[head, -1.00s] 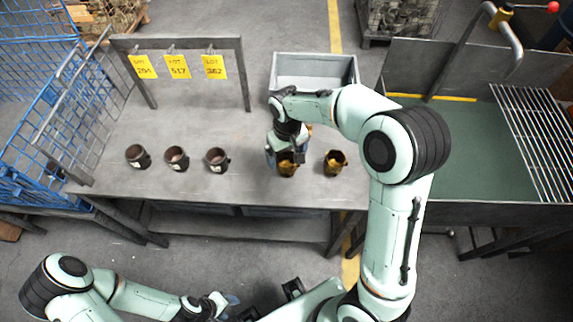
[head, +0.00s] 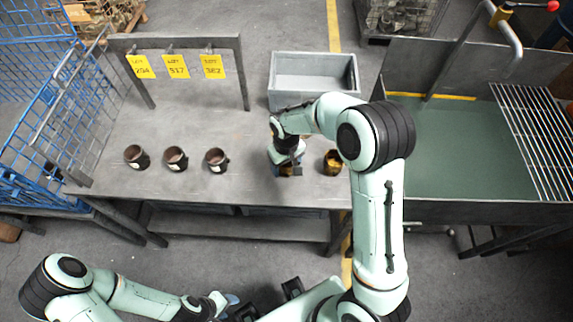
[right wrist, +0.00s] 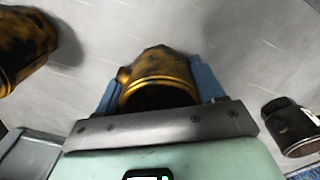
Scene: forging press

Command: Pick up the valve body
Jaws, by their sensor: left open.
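A brass-and-black valve body (right wrist: 158,82) stands between the two blue fingers of my right gripper (right wrist: 157,88) in the right wrist view. The fingers flank it closely; I cannot tell whether they press on it. In the head view my right gripper (head: 286,168) is low over the table's right part and largely hides this body. A second brass valve body (head: 333,162) stands just right of it, also at the upper left of the right wrist view (right wrist: 25,45). My left gripper (head: 228,304) is open and empty, low in the head view, away from the table.
Three dark cups (head: 176,159) stand in a row on the grey table (head: 240,135), left of my right gripper. A grey bin (head: 313,72) sits at the back. A frame with yellow lot tags (head: 178,66) stands behind the cups. A green-floored station (head: 450,140) is at the right.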

